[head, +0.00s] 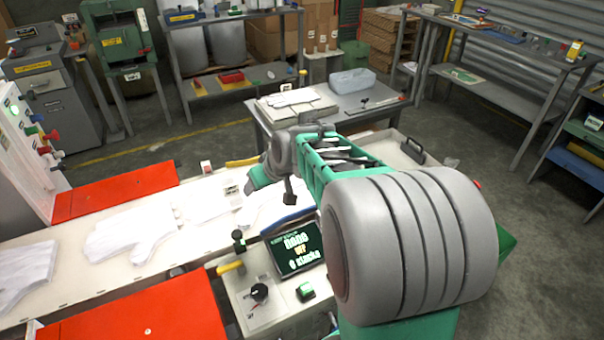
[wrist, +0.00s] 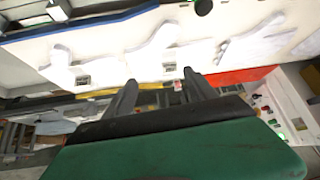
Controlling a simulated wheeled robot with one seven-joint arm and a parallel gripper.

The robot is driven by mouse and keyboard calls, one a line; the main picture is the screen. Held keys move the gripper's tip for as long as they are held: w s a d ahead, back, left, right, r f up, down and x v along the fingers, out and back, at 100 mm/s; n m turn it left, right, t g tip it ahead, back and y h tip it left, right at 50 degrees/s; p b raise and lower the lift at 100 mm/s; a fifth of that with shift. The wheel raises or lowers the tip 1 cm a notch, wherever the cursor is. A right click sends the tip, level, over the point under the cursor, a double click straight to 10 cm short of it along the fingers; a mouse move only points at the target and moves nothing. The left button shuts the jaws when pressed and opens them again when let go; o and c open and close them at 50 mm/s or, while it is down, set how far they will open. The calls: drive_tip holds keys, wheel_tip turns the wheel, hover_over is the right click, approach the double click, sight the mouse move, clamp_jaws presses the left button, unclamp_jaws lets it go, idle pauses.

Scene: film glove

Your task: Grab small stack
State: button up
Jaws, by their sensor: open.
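White film gloves lie flat in several piles along the pale belt; one glove pile (head: 130,232) is left of centre in the head view, another (head: 22,270) is at the left edge, and a thin pile (head: 207,200) lies nearer my arm. I cannot tell which is the small stack. In the wrist view, glove piles lie beyond my fingers at the left (wrist: 62,68), middle (wrist: 157,52) and right (wrist: 255,45). My gripper (wrist: 160,90) is open, with nothing seen between its fingers. In the head view its fingertips are unclear beside my arm, over the belt.
Red panels (head: 115,192) flank the belt. A control box with a screen (head: 297,247) and a knob stands at the front. Open floor lies to the right.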

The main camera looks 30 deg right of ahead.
drive_tip(key=shift+o, duration=0.7)
drive_tip(key=w+d+f+t+b, duration=0.1)
drive_tip(key=w+d+f+t, duration=0.1)
drive_tip(key=w+d+f, duration=0.3)
drive_tip(key=w+d, duration=0.1)
drive_tip(key=d, duration=0.3)
drive_tip(key=shift+w+f, duration=0.35)
drive_tip(key=shift+w, duration=0.05)
drive_tip(key=shift+o, duration=0.2)
drive_tip(key=w+d+f+t, duration=0.1)
drive_tip(key=w+d+f, duration=0.1)
drive_tip(key=d, duration=0.4)
drive_tip(key=shift+w+d+f+m+t+b, duration=0.35)
drive_tip(key=shift+f+m+t+b, duration=0.05)
drive_tip(key=shift+b, duration=0.05)
drive_tip(key=d+f, duration=0.1)
drive_tip(key=d, duration=0.2)
drive_tip(key=d+f+t+h, duration=0.1)
drive_tip(key=d, duration=0.2)
drive_tip(key=w+d+f+t, duration=0.1)
drive_tip(key=d, duration=0.2)
drive_tip(key=shift+d+m+h+b, duration=0.2)
drive_tip(key=shift+m+h+b, duration=0.1)
drive_tip(key=shift+m, duration=0.1)
drive_tip(key=shift+t, duration=0.3)
drive_tip(key=p+x, duration=0.1)
drive_tip(key=x, duration=0.6)
drive_tip(key=shift+w+d+f, duration=0.1)
clamp_jaws()
